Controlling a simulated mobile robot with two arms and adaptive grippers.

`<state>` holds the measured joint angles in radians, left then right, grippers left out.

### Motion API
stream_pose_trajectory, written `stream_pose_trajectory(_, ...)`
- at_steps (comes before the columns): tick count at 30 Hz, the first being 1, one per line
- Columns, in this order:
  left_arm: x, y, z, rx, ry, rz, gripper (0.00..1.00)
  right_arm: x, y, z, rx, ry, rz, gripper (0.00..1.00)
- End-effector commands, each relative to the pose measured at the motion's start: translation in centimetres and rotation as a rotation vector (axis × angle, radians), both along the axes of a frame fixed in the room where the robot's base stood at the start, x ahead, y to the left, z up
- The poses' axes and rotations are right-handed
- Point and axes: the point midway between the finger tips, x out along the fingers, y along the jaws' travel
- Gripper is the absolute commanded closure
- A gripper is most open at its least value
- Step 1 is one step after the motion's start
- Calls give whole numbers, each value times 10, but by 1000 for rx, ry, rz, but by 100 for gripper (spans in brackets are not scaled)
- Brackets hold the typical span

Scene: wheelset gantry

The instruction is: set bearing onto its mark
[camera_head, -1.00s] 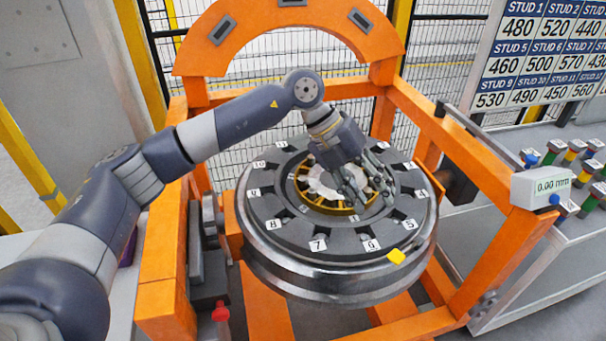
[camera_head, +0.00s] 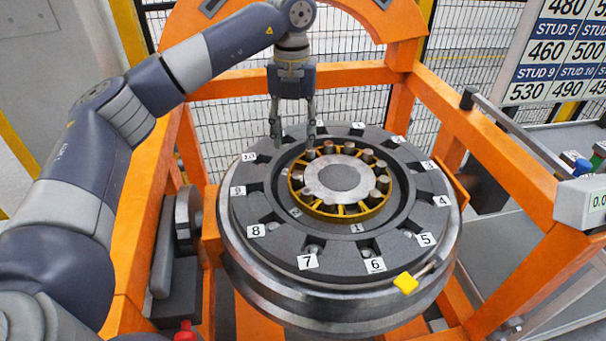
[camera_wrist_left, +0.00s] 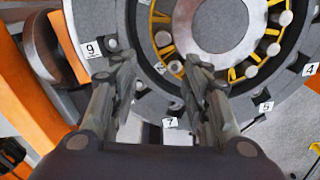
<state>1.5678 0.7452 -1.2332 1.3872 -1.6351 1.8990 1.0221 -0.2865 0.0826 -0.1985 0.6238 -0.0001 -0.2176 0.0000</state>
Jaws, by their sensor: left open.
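The bearing (camera_head: 334,211) is a brass-yellow cage with several grey rollers around a grey disc. It lies in the central recess of the large dark wheel (camera_head: 320,248). It also shows at the top of the left wrist view (camera_wrist_left: 252,71). Small white tags marked 1 (camera_head: 357,229) and 2 (camera_head: 295,212) are on the recess floor beside its near side. My left gripper (camera_head: 295,144) is open and empty, pointing down above the wheel's far left part, apart from the bearing. Its open fingers also show in the left wrist view (camera_wrist_left: 158,66). My right gripper is not in view.
An orange gantry frame (camera_head: 490,145) surrounds the wheel. Numbered slots ring the wheel face, and a yellow-handled tool (camera_head: 405,283) lies at its near right rim. A gauge box (camera_head: 583,203) and a stud number board (camera_head: 555,55) stand at the right.

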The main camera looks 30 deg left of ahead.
Motion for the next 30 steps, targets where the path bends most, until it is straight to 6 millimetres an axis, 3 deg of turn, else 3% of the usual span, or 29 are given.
stream_pose_trajectory(1, 0, 1, -10, 1, -1, 2, 57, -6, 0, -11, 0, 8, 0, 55)
stream_pose_trajectory(6, 0, 1, -19, 3, 2, 3, 57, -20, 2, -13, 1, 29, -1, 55)
stream_pose_trajectory(11, -1, 2, -40, 3, 5, 2, 57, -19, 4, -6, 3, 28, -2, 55)
stream_pose_trajectory(21, 0, 1, -101, 2, 3, 2, 57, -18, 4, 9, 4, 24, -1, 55)
stream_pose_trajectory(30, 0, 1, -121, 2, 0, 2, 57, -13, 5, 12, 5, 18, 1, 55)
